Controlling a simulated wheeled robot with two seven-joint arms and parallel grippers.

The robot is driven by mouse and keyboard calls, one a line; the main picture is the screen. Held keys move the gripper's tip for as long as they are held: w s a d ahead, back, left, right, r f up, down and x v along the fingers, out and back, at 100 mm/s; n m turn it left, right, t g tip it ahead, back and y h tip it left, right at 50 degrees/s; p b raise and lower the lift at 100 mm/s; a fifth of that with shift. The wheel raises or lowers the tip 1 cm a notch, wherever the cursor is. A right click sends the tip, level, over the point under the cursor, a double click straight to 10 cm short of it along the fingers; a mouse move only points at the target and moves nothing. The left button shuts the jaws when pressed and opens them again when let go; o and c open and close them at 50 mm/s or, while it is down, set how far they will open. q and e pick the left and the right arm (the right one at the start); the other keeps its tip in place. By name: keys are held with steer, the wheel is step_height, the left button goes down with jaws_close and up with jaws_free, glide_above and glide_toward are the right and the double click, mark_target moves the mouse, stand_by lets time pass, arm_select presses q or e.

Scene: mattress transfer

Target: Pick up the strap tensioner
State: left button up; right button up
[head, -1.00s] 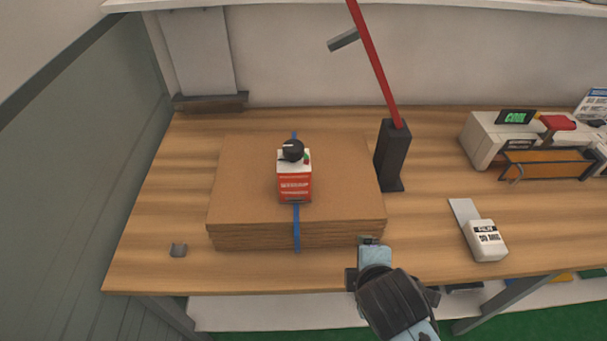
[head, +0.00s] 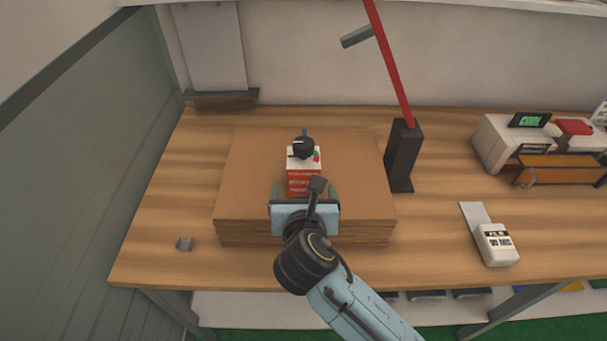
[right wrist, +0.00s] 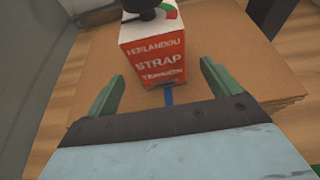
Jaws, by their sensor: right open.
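The strap tensioner (head: 303,180) is a red and white box with a black knob on top. It stands upright on a stack of cardboard sheets (head: 245,190), over a blue strap (right wrist: 169,97). In the right wrist view the tensioner (right wrist: 152,50) shows its front label, ahead of the fingers. My right gripper (head: 304,193) is in front of the tensioner. Its two green fingers (right wrist: 160,90) are spread apart, with the tensioner's lower front just beyond the space between them. Nothing is held. My left gripper is out of view.
A black holder (head: 404,155) with a red pole stands right of the stack. A white labelled object (head: 496,245) and a beige machine (head: 500,140) are farther right. Bare wood (head: 150,225) shows around the stack.

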mark_target(304, 144)
steer(key=b+x, duration=0.1)
steer(key=x, duration=0.6)
steer(key=shift+w+f, duration=0.2)
steer(key=shift+f, duration=0.05)
steer(key=c, duration=1.4)
steer(key=shift+r, duration=0.15)
steer(key=shift+c, duration=1.2)
step_height(304, 144, up, 10)
steer(key=shift+p, duration=1.05)
steer(key=shift+f, duration=0.45)
steer(key=shift+f, duration=0.35)
